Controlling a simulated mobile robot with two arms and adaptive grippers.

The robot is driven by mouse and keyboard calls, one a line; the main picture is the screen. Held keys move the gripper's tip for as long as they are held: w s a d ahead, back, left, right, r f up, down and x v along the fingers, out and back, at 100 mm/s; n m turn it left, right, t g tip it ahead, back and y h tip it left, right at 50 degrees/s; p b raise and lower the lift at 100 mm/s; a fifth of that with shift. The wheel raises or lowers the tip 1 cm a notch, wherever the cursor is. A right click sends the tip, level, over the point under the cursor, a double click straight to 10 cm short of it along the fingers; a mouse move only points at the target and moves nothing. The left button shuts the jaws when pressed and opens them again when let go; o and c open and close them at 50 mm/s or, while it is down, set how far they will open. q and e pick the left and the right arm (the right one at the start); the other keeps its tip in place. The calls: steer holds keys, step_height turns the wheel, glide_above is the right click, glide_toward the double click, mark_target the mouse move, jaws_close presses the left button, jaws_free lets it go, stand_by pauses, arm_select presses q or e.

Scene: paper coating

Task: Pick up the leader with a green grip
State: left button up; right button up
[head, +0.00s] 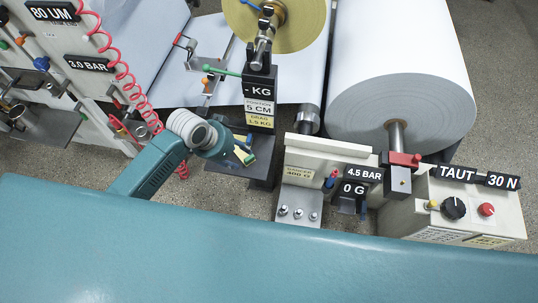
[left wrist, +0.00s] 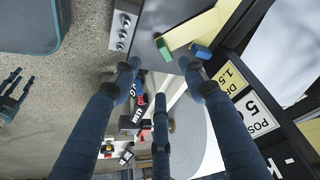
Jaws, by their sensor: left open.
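A pale yellow leader (left wrist: 208,28) lies on a dark grey plate near the top of the left wrist view. A green grip (left wrist: 165,48) is at its end, with a blue block (left wrist: 201,51) beside it. In the head view the green grip (head: 247,158) shows small at the left gripper (head: 240,152). That gripper's dark blue fingers (left wrist: 158,80) are spread open in the left wrist view. Two fingertips are near the grip, one to each side, and the third is lower; contact cannot be told. Dark fingers (left wrist: 14,95), apparently my right gripper, show at the left edge there.
A black post with signs (head: 261,95) stands just behind the left gripper. A large white paper roll (head: 395,70) is at the right, with a white bracket (head: 325,155) in front. A control box (head: 455,210) stands far right. A red coiled hose (head: 118,70) hangs at the left.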

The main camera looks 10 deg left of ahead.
mark_target(249, 159)
arm_select(q)
steer(key=x, duration=0.4)
steer(key=shift+w+d+r, duration=0.1)
steer(key=shift+w+d, duration=0.05)
steer(key=shift+w, duration=0.25)
steer(key=shift+w+d+f, duration=0.2)
steer(key=shift+f, duration=0.3)
steer(key=shift+x, duration=2.4)
steer(key=shift+a, duration=0.2)
arm_select(e)
steer(key=shift+w+a+r, duration=0.15)
steer(key=shift+w+a, duration=0.2)
steer(key=shift+w, duration=0.1)
arm_select(q)
steer(key=shift+c, duration=0.3)
steer(key=shift+s, duration=0.1)
steer(key=c, duration=1)
arm_select(e)
steer(key=shift+a, duration=0.1)
